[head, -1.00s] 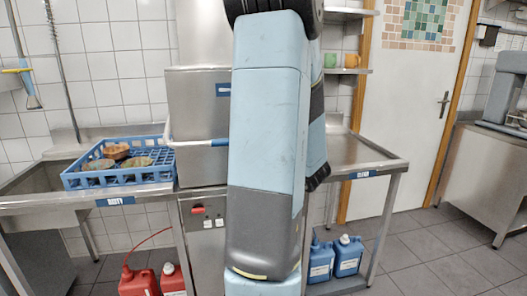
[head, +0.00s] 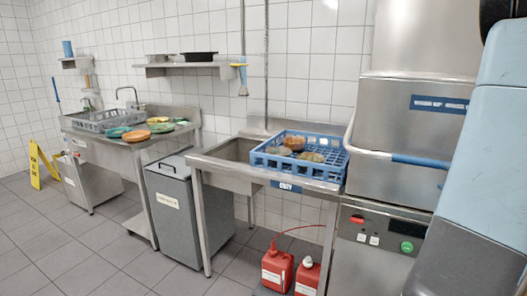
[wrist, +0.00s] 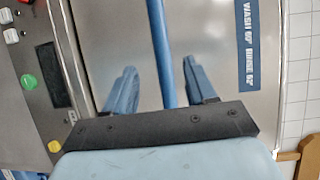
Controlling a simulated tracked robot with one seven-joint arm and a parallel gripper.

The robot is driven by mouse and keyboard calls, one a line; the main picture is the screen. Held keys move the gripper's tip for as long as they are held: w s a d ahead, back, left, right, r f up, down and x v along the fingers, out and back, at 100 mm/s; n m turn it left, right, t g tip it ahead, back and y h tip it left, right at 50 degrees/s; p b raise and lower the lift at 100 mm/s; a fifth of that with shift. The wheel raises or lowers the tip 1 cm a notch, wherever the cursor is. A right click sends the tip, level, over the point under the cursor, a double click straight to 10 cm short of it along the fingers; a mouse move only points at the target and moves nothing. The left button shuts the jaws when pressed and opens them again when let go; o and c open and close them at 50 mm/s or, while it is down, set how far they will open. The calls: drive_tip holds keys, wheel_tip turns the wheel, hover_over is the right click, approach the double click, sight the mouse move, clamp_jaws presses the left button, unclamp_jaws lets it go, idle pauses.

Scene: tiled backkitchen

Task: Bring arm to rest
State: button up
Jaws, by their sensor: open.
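In the head view my arm fills the right edge, and my gripper is out of that picture. The dishwasher (head: 408,125) has its hood handle (head: 418,161) across the front.
A blue rack (head: 340,165) with several bowls sits on the steel sink table left of the dishwasher. A grey bin (head: 175,210), red canisters (head: 277,268) and a yellow floor sign (head: 37,165) stand on the floor. Plates (head: 136,136) lie on the far left counter. Floor at front left is clear.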

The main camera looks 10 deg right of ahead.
drive_tip(key=w+a+r+n+g+y, duration=0.15)
drive_tip(key=a+n+g+y, duration=0.3)
drive_tip(key=a, duration=0.95)
drive_tip(key=a+r+n+g+y, duration=0.25)
drive_tip(key=a+n+y, duration=0.35)
drive_tip(key=a, duration=0.7)
drive_tip(key=s+a+f+n+g+h, duration=0.1)
drive_tip(key=s+a+n+g, duration=0.3)
drive_tip(key=s+a+g, duration=0.4)
drive_tip(key=s+a+r+n+t+h, duration=0.1)
drive_tip(key=s+r+n+t+h, duration=0.2)
drive_tip(key=s+n+h, duration=0.2)
drive_tip(key=shift+s+h, duration=0.45)
drive_tip(key=shift+h, duration=0.6)
drive_tip(key=shift+c, duration=0.5)
drive_tip(key=shift+c, duration=0.8)
